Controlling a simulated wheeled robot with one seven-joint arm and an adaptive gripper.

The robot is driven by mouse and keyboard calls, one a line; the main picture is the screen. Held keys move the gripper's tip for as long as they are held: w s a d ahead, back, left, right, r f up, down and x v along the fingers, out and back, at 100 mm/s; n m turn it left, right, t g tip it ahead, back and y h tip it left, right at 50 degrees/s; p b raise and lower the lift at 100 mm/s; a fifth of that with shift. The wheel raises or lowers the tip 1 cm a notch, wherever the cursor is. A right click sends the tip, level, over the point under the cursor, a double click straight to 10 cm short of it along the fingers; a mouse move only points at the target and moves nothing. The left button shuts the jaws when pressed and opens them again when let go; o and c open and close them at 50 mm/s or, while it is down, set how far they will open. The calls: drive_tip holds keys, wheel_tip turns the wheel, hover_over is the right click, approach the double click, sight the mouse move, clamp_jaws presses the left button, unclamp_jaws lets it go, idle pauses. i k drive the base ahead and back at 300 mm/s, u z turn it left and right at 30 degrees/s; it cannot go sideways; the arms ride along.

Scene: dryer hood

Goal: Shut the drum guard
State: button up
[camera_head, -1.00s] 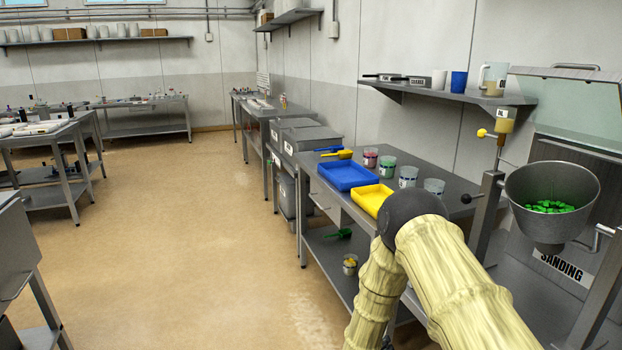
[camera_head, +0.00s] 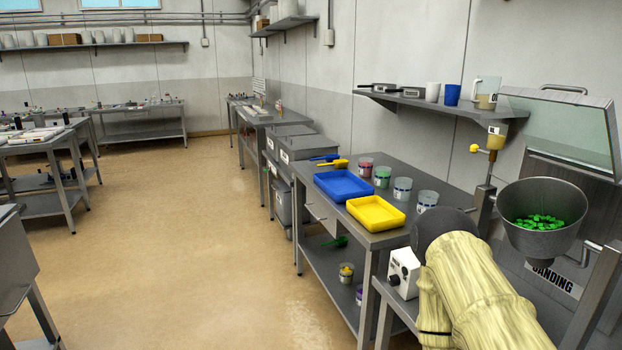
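The drum guard (camera_head: 572,132), a clear pane in a pale grey frame with a bar handle on its top edge, stands raised behind the drum at the right. The grey drum (camera_head: 545,238) is an open bowl with green pieces (camera_head: 540,222) in it, on a stand with a SANDING label (camera_head: 553,280). Nothing covers the drum's mouth. My arm, in a pale yellow sleeve, fills the lower right, in front and left of the drum. My gripper is out of the picture, so its opening and any contact are hidden.
A white control box (camera_head: 403,272) with dark knobs sits left of my arm. A bench (camera_head: 410,166) holds a blue tray (camera_head: 343,185), a yellow tray (camera_head: 376,212) and several cups. A wall shelf (camera_head: 440,104) hangs above. The floor (camera_head: 170,240) at the left is clear.

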sight(583, 100)
drive_tip(key=k, duration=0.4)
drive_tip(key=z, duration=1.15)
